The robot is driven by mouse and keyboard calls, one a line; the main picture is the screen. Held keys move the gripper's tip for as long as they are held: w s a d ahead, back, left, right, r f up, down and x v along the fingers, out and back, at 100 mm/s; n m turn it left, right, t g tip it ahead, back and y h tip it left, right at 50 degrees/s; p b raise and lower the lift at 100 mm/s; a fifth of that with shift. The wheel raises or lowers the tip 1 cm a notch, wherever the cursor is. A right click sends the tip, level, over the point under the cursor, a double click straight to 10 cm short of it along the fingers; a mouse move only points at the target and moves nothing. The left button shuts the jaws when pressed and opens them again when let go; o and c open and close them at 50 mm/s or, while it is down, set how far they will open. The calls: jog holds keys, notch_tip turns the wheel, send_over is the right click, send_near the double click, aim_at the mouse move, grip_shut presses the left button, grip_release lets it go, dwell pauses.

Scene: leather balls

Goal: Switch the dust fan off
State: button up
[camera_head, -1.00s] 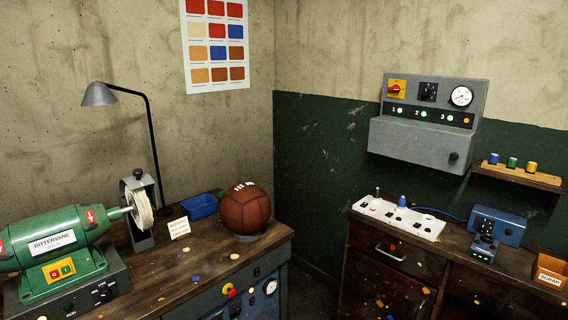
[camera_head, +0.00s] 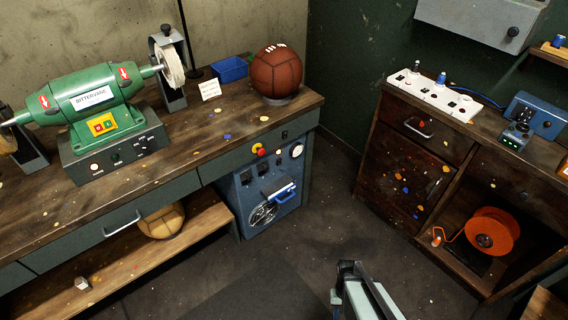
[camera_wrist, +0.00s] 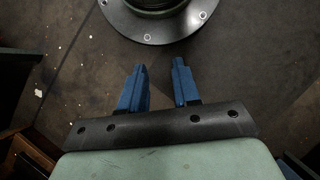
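A blue-grey cabinet (camera_head: 283,219) under the right end of the left bench carries a round fan-like grille (camera_head: 263,215), which looks like the dust fan unit. It bears a blue handle (camera_head: 284,192), small dark switches and a round white gauge (camera_head: 297,151). A red knob with yellow (camera_head: 260,150) sits above. Whether the fan is running cannot be told. My gripper (camera_wrist: 159,64) is open and empty in the wrist view, its two blue fingers apart over the floor. In the head view, part of my arm shows at the bottom, well apart from the cabinet.
The bench holds a green grinder (camera_head: 94,100), a blue tray (camera_head: 230,69) and a brown ball (camera_head: 277,73). The right bench carries a white switch strip (camera_head: 433,95) and a blue box (camera_head: 537,115). An orange reel (camera_head: 492,231) sits below. The floor between is clear.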

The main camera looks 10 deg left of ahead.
jog(key=w+f+t, duration=0.1)
jog(key=w, duration=0.3)
jog(key=w+f+h, duration=0.1)
jog(key=w+f, duration=0.1)
jog(key=w, duration=0.2)
jog(key=w+d+f+n+t, duration=0.1)
jog(key=w, duration=0.4)
jog(key=shift+w+f+t, duration=0.1)
jog(key=shift+f+t, duration=0.1)
jog(key=shift+t, duration=0.1)
grip_shut()
jog(key=w+a+n+t+y, duration=0.1)
jog(key=w+a+n+t, duration=0.2)
jog(key=w, duration=0.9)
jog(key=w+a+n+t, duration=0.1)
jog(key=w+n+t, duration=0.4)
jog(key=w, duration=0.7)
jog(key=w+a+n+t+y, duration=0.15)
jog(key=w+t, duration=0.35)
jog(key=w, duration=0.7)
jog(key=a+r+n+t+y, duration=0.4)
jog(key=a+r+n+y, duration=0.8)
jog(key=n, duration=0.4)
notch_tip(320, 180, up, 2)
jog(key=shift+w+a+y, duration=0.35)
jog(key=shift+w+a, duration=0.05)
jog(key=shift+a, duration=0.3)
